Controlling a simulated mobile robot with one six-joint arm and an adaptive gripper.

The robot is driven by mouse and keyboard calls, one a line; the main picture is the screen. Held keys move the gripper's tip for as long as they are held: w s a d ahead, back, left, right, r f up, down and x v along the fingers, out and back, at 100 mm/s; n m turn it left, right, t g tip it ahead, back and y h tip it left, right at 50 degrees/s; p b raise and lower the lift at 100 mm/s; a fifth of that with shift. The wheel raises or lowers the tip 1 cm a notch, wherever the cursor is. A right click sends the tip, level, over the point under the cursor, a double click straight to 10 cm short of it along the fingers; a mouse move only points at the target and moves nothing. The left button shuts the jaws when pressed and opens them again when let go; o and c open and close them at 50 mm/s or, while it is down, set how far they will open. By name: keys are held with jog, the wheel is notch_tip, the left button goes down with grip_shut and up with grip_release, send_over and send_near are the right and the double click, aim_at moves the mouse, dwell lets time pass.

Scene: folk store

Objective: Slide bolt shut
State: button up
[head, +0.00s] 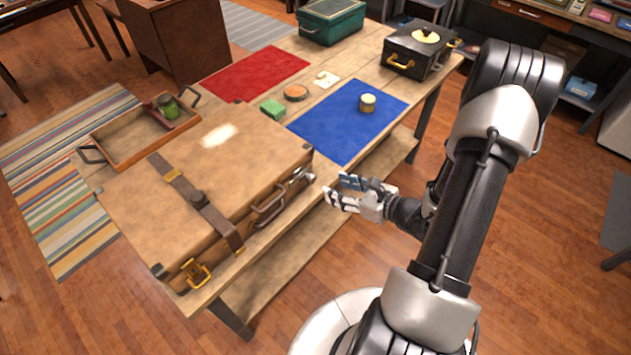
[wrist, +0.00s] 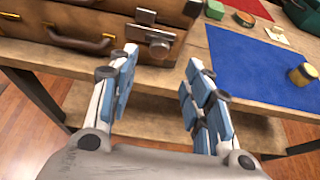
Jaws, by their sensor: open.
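A tan suitcase (head: 245,165) lies closed on the wooden table. Near the right end of its front side is a grey metal bolt (head: 298,177) with a knob; it also shows in the wrist view (wrist: 156,42), just beyond my left finger. I cannot tell from these views how far the bolt is slid. My gripper (head: 337,190) is open and empty, just off the table's front edge and a little right of the bolt. In the wrist view my gripper (wrist: 162,58) has its two blue-padded fingers wide apart, pointing toward the suitcase and table.
A brown handle (head: 268,208) sticks out from the suitcase front, left of the bolt. A brass latch (head: 197,272) is at its left end. A blue mat (head: 345,125) with a small jar (head: 367,103) lies to the right. The floor before the table is clear.

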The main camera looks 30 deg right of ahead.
aim_at(314, 179)
jog(key=b+x, duration=0.2)
jog(key=x, duration=0.7)
jog(key=shift+w+a+f, duration=0.15)
jog(key=shift+w, duration=0.1)
grip_shut()
dwell(0.4)
